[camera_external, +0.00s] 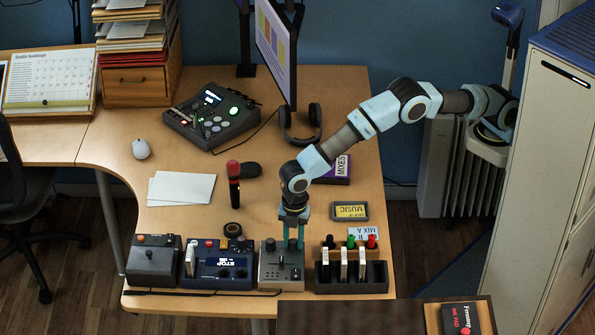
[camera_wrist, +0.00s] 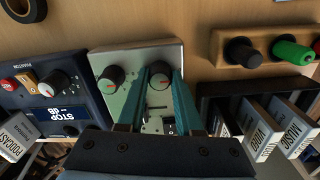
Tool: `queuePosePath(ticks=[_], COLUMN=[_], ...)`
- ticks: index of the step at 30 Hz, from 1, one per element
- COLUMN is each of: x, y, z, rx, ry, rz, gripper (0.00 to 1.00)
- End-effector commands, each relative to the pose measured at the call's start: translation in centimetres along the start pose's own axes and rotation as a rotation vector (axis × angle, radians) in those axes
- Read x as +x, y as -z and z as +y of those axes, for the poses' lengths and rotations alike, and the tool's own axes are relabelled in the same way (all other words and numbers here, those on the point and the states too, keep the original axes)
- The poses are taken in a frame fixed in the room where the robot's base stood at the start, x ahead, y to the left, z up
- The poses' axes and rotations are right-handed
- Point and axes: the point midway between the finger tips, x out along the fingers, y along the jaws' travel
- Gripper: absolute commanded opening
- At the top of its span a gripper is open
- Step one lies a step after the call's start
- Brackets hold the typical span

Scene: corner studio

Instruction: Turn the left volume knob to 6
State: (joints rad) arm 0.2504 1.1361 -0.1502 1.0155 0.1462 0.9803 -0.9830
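The cream control box (camera_external: 267,283) stands on the desk's front part, and fills the middle of the wrist view (camera_wrist: 132,56). On it are two dark knobs with red marks, a left one (camera_wrist: 113,77) and a right one (camera_wrist: 160,78), as the wrist view shows them. My gripper (camera_external: 292,245) points down over this box. In the wrist view its two teal fingers (camera_wrist: 160,74) stand apart, one on each side of the right knob. Whether they press on that knob or leave small gaps I cannot tell. The scale numbers are too small to read.
A blue box marked STOP (camera_external: 220,274) with its own knobs stands close on the left. A black rack of cartridges (camera_external: 374,277) is close on the right, with a wooden holder of coloured plugs (camera_wrist: 262,50) behind it. Bare desk (camera_external: 262,210) lies behind the cream box.

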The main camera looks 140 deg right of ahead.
Motion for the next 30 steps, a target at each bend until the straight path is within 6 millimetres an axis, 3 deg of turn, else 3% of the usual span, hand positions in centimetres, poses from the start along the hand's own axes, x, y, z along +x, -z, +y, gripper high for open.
queuePosePath(ticks=[8, 22, 30], x=[-0.02, 0.03, 0.11], y=[0.0, 0.01, 0.03], z=[-0.01, 0.0, 0.05], rx=[0.0, 0.035, 0.191], ry=[0.0, 0.0, -0.001], rz=[0.0, -0.001, -0.004], gripper=[0.0, 0.0, 0.0])
